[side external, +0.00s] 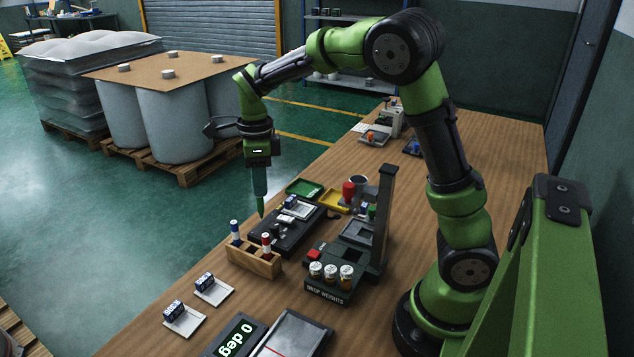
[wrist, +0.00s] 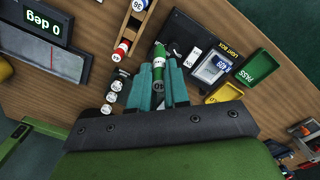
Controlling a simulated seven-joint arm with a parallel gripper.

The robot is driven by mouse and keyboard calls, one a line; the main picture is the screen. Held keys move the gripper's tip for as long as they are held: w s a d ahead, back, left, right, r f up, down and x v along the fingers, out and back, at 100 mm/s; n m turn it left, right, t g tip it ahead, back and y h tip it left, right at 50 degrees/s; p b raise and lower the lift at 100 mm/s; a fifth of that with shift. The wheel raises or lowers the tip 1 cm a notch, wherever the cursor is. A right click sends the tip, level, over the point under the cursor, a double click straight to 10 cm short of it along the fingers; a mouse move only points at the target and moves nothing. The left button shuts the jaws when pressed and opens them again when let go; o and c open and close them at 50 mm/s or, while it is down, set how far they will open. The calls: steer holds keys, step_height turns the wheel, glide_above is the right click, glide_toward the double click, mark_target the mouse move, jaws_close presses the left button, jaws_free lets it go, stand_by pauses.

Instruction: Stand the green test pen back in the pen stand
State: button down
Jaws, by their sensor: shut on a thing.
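The green test pen (side external: 260,208) is in my gripper (side external: 260,192), its lower end pointing down, above the dark light box. In the wrist view the pen (wrist: 159,62) lies between the two teal fingers of my gripper (wrist: 160,80), which are shut on it. The wooden pen stand (side external: 250,266) is on the table, below and nearer the camera than my gripper. It holds a blue-and-white pen (side external: 235,230) and a red-and-white pen (side external: 266,242), both upright, with a dark gap between them. The stand (wrist: 143,31) also shows in the wrist view.
The light box (side external: 290,236) lies beside the stand. A green PASS tray (side external: 304,189) and a yellow tray (side external: 334,199) sit behind it. Two white tiles with small boxes lie at front left.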

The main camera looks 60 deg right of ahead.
steer(key=a+f+n, duration=0.3)
steer(key=a, duration=0.2)
steer(key=shift+s+a+f+n, duration=0.25)
steer(key=shift+s+f+n, duration=0.1)
steer(key=shift+n, duration=0.05)
steer(key=shift+f, duration=0.35)
stand_by(0.8)
steer(key=shift+f, duration=0.5)
steer(key=shift+f, duration=0.3)
stand_by(0.3)
steer(key=shift+f, duration=0.75)
